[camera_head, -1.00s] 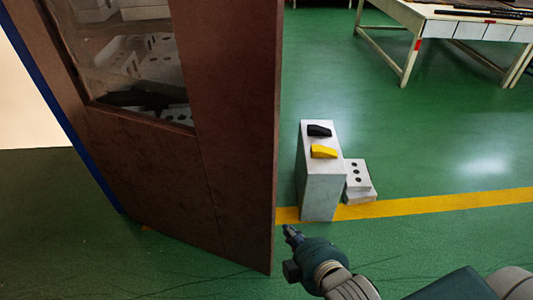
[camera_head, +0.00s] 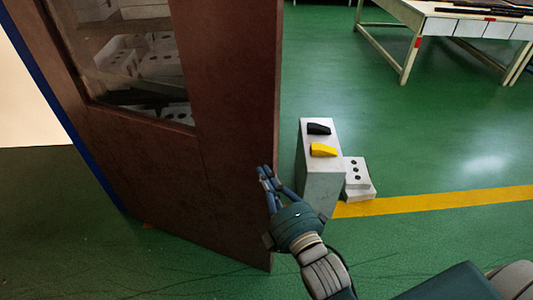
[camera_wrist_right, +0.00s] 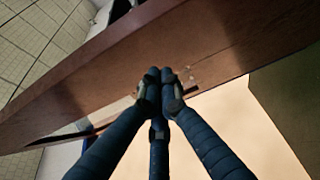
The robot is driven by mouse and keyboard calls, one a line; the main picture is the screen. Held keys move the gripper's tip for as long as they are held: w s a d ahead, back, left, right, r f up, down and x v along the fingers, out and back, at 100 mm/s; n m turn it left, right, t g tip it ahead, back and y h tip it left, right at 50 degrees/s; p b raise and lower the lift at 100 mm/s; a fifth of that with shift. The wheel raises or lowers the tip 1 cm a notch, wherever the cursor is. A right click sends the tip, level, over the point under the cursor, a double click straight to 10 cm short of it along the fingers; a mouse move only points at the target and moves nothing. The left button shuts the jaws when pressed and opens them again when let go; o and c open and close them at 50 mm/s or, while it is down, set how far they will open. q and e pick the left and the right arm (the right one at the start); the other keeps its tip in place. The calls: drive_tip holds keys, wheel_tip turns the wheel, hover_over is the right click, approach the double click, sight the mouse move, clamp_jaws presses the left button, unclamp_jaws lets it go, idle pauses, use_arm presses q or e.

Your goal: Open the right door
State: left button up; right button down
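The brown door (camera_head: 232,120) stands upright at the left in the head view, with a window in its upper part. Its free edge meets the green floor; a thin blue strip runs along its left side. My right gripper (camera_head: 268,172) is at the lower part of this free edge, its fingers overlapping the edge in the picture. In the wrist view the brown door (camera_wrist_right: 110,75) crosses behind the fingers. The fingertips (camera_wrist_right: 160,76) come close together with nothing visible between them; whether they touch the door is unclear. My left gripper is out of view.
A tall white block (camera_head: 321,170) with black and yellow pieces on top stands right of the door. Small white blocks (camera_head: 357,173) with dark holes sit beside it. A white table (camera_head: 440,30) is at the back right. Green floor between is clear.

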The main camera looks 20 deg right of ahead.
sight(276, 144)
drive_tip(key=shift+w+d+p, duration=0.15)
drive_tip(key=shift+w+d, duration=0.25)
drive_tip(key=shift+w, duration=0.65)
drive_tip(key=shift+w+d+p, duration=0.2)
drive_tip(key=shift+w+d, duration=0.2)
drive_tip(key=shift+w, duration=0.7)
drive_tip(key=shift+w+d+p, duration=0.15)
drive_tip(key=shift+w+d, duration=0.25)
drive_tip(key=shift+w, duration=0.65)
drive_tip(key=w+d, duration=0.4)
drive_tip(key=shift+w+d+f, duration=0.1)
drive_tip(key=shift+w, duration=0.05)
